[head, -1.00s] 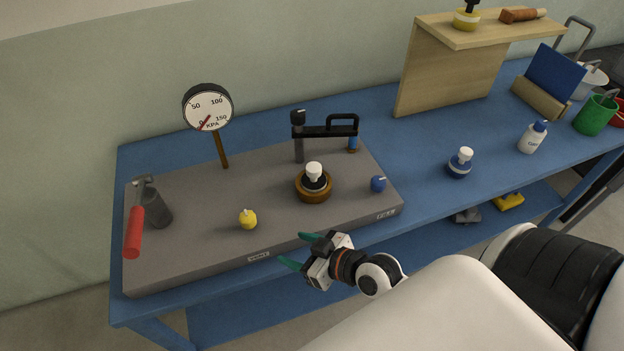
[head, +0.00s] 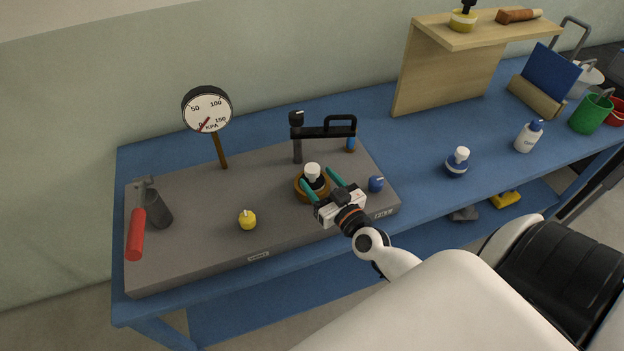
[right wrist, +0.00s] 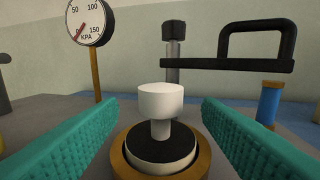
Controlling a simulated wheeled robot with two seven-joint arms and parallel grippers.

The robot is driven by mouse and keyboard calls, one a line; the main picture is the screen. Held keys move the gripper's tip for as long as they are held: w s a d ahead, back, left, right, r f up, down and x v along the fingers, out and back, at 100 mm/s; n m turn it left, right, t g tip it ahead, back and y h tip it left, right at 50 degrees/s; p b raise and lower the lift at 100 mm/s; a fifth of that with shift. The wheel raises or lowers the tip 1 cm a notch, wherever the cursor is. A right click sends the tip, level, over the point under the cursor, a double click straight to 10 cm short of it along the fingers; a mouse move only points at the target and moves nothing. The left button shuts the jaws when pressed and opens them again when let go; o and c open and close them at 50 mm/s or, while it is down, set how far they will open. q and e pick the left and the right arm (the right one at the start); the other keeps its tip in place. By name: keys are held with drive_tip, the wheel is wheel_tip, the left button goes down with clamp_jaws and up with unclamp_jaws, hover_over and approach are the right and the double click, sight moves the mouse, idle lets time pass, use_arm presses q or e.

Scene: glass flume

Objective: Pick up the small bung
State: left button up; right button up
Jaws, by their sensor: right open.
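The bung with a white knob and dark top (head: 312,170) stands upright in a round brown ring (head: 299,192) on the grey slab. In the right wrist view the knob (right wrist: 160,101) is at the middle, above the black top in the tan ring (right wrist: 195,165). My right gripper (head: 319,178) is open, its green fingers reaching toward the bung from the front right. In the wrist view one finger is on each side of the knob, with a gap on both sides. My left gripper is not in view.
On the grey slab (head: 200,255) are a pressure gauge (head: 206,109), a black-handled fixture (head: 325,131), a yellow knob (head: 247,220), a blue knob (head: 376,184) and a red-handled tool (head: 136,234). A wooden shelf (head: 450,75) and bottles stand to the right on the blue bench.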

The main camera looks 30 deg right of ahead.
sight(308, 166)
drive_tip(key=w, duration=0.4)
drive_tip(key=shift+w+d+r+p, duration=0.15)
drive_tip(key=shift+w+r+p, duration=0.05)
drive_tip(key=shift+w+p, duration=0.2)
drive_tip(key=shift+w+f, duration=0.1)
drive_tip(key=shift+w, duration=0.4)
drive_tip(key=shift+s, duration=0.1)
drive_tip(key=shift+c, duration=1.2)
drive_tip(key=c, duration=0.9)
